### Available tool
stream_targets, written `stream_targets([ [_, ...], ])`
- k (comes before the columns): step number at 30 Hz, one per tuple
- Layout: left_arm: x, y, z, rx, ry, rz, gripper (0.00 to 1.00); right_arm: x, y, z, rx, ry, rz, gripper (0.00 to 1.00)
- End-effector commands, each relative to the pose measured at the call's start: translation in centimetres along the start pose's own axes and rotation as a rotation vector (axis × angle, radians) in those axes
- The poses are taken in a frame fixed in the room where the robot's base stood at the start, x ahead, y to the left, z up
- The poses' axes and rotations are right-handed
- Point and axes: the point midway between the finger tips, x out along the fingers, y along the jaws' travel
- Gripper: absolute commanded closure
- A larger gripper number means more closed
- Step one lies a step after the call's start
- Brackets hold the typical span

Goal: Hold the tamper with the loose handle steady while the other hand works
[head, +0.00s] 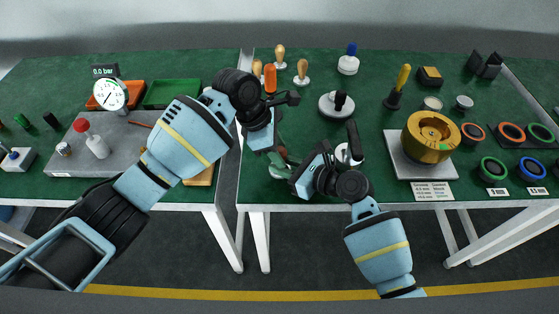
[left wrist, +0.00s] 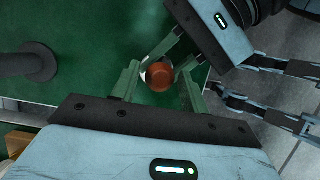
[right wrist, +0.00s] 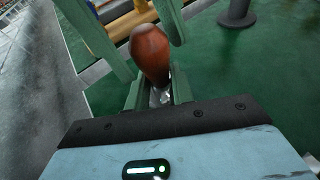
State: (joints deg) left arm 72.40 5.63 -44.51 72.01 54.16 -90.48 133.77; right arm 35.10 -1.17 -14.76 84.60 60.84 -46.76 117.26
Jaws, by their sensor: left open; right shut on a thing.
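The tamper has a red-brown handle (head: 283,152) and stands upright near the front edge of the green bench, partly hidden by my grippers. My right gripper (right wrist: 157,92) is shut on the tamper's bright metal neck, just below the handle (right wrist: 150,55). My left gripper (left wrist: 160,88) is open. Its two fingers stand on either side of the handle (left wrist: 160,76), which shows end-on between them. I cannot tell whether they touch it. The tamper's base is mostly hidden, and any looseness of the handle does not show.
A black-handled tamper (head: 337,104) stands behind my grippers. Wooden-handled tools (head: 302,72) stand at the back. A brass-coloured block (head: 430,137) sits on a grey plate to the right, with coloured rings (head: 493,168) beyond it. A grey slab (head: 130,135) lies on the left bench.

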Motion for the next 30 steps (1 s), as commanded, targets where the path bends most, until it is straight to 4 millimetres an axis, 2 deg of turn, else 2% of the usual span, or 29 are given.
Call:
stream_targets([
  [1,0.54,-0.07,-0.03,-0.001,-0.001,-0.003,0.55,0.02,0.33,-1.17,0.006,0.021,0.008,0.89],
  [15,1.39,-0.08,-0.05,0.000,0.000,-0.002,0.55,0.03,0.35,-1.17,0.006,0.021,0.008,0.89],
  [23,1.40,-0.08,-0.09,0.000,0.000,-0.002,0.89,0.05,0.38,-1.18,0.006,0.021,0.009,0.89],
  [30,1.37,-0.08,-0.08,0.035,0.001,-0.019,0.89,0.05,0.38,-1.18,0.006,0.021,0.009,0.89],
])
